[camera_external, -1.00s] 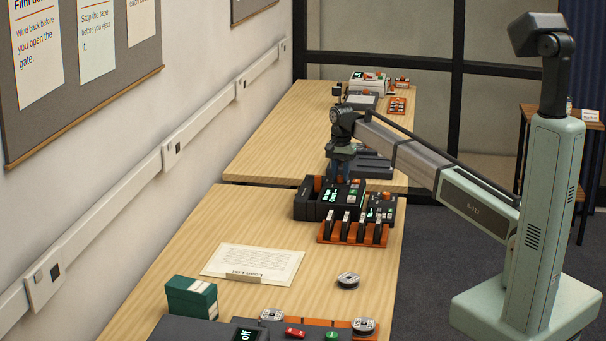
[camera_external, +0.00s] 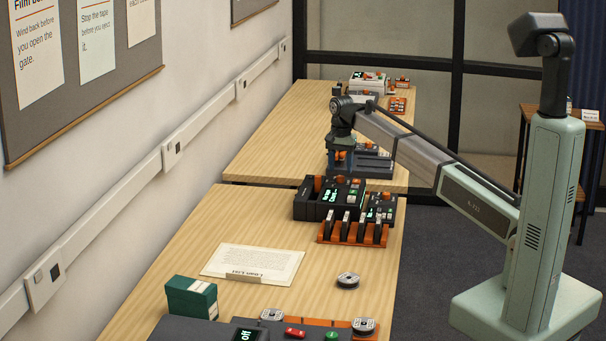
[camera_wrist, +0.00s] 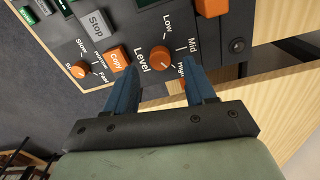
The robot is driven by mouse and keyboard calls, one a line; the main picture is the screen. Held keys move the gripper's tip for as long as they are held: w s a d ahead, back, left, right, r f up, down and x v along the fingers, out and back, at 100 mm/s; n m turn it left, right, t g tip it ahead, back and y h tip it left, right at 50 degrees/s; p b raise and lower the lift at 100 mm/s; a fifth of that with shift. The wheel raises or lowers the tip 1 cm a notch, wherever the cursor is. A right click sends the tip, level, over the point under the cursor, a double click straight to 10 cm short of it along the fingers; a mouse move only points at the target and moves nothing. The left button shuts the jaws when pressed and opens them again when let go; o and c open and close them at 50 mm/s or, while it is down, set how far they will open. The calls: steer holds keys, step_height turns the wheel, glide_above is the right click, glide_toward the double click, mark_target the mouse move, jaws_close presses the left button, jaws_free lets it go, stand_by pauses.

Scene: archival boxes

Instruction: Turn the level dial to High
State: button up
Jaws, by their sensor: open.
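The orange level dial (camera_wrist: 160,57) sits on a black control panel, with "Level" printed to its left and Low, Mid and High around its right side. I cannot make out clearly which label its pointer faces. My gripper (camera_wrist: 162,72) is open in the wrist view, its two blue fingers apart, one on each side below the dial, and nothing held. In the external view my gripper (camera_external: 341,172) is just behind the black console (camera_external: 325,210) at the far end of the near table. The dial cannot be told apart there.
An orange Copy button (camera_wrist: 117,59), a grey Stop button (camera_wrist: 96,24) and an orange speed dial (camera_wrist: 80,70) lie left of the level dial. An orange rack (camera_external: 326,237) with black upright pieces stands in front of the console. A paper sheet (camera_external: 255,262) lies on the near table.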

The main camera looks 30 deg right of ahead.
step_height(320, 180, up, 11)
steer(key=shift+f, duration=0.15)
stand_by(0.4)
